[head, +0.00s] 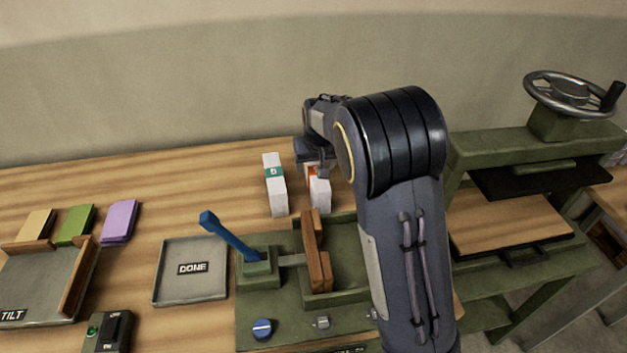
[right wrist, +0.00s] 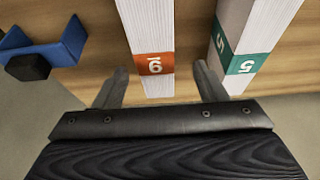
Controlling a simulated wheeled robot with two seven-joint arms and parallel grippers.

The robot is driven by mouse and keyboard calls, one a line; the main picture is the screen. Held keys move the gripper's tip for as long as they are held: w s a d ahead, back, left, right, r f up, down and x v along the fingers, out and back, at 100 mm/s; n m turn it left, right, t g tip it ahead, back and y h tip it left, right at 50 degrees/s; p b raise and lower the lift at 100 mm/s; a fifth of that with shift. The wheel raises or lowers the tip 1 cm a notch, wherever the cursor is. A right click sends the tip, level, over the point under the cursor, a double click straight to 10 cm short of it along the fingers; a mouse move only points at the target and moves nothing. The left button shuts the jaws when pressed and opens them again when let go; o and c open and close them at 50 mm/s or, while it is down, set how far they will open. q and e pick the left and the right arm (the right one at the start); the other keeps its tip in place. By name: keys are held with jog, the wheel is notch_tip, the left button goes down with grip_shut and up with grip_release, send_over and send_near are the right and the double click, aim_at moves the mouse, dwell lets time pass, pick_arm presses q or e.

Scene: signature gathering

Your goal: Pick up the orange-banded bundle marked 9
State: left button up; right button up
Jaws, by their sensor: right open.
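The orange-banded bundle (head: 320,193) is a white upright-looking block on the wooden table, partly hidden by my right gripper in the head view. In the right wrist view the orange-banded bundle (right wrist: 154,35) shows its band with a 9. My right gripper (head: 316,158) is over its far end. In the right wrist view my right gripper (right wrist: 162,85) is open, with one finger on each side of the bundle and visible gaps between. My left gripper is not in view.
A teal-banded bundle marked 5 (head: 276,193) stands close beside it, also near one finger in the right wrist view (right wrist: 245,40). A green fixture (head: 285,311) with a blue lever (head: 222,232) is in front. A DONE tray (head: 170,294) lies left; a press (head: 505,150) stands right.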

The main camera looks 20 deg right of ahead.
jog(key=x, duration=0.4)
jog(key=s+p+x, duration=0.1)
jog(key=x, duration=0.1)
jog(key=shift+w+d+f, duration=0.1)
jog(key=shift+d+f, duration=0.1)
jog(key=shift+f, duration=0.3)
jog(key=shift+w+f, duration=0.25)
jog(key=shift+f, duration=0.2)
jog(key=shift+r, duration=0.1)
jog(key=c, duration=1.3)
